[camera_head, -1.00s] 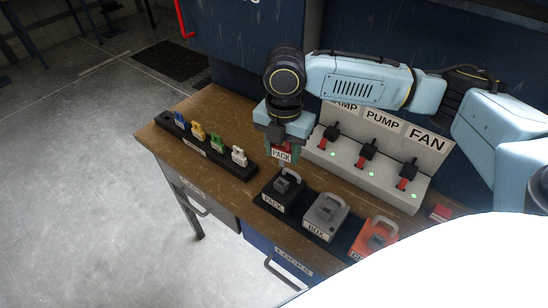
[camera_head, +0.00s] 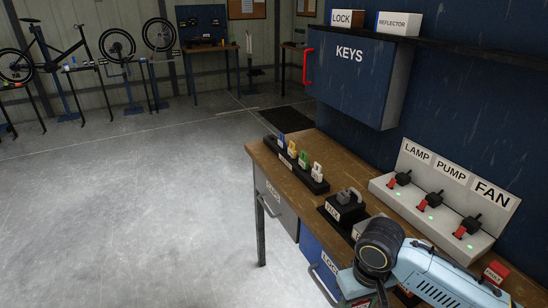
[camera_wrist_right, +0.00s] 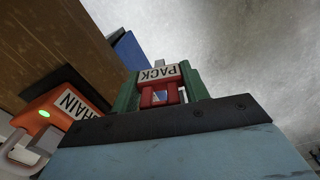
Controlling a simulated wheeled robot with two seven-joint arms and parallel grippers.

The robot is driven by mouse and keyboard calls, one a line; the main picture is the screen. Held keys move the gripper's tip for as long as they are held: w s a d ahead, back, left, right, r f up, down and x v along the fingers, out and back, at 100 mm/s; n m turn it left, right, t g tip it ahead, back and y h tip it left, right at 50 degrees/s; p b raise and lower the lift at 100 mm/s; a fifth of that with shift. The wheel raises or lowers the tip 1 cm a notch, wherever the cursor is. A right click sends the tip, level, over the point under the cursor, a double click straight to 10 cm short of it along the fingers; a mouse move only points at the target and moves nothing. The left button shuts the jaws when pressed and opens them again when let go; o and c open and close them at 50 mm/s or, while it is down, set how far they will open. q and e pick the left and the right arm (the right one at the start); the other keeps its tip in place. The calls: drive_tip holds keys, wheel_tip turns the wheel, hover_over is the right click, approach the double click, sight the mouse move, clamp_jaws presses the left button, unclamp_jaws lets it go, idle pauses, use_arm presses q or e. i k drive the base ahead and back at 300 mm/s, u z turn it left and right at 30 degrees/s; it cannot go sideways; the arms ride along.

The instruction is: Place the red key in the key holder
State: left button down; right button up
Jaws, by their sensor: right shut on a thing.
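My right gripper (camera_wrist_right: 161,90) is shut on the red key (camera_wrist_right: 159,96), which carries a white PACK tag. Its green fingers stand on both sides of the key. The key holder (camera_head: 322,188) is a long black rack on the bench's far left part. Blue, yellow, green and white keys stand in it. My left gripper is not in view.
A black padlock (camera_head: 345,208) stands on the wooden bench near the holder; an orange CHAIN lock (camera_wrist_right: 55,115) shows in the wrist view. The grey switch panel (camera_head: 440,215) lines the back. A blue KEYS cabinet (camera_head: 352,82) hangs above. Open floor lies left.

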sight(273, 143)
drive_tip(key=u, duration=0.45)
drive_tip(key=k, duration=0.65)
drive_tip(key=u, duration=0.8)
drive_tip(key=i, duration=2.6)
drive_tip(key=z, duration=1.65)
drive_tip(key=i, duration=0.85)
drive_tip(key=z, duration=0.7)
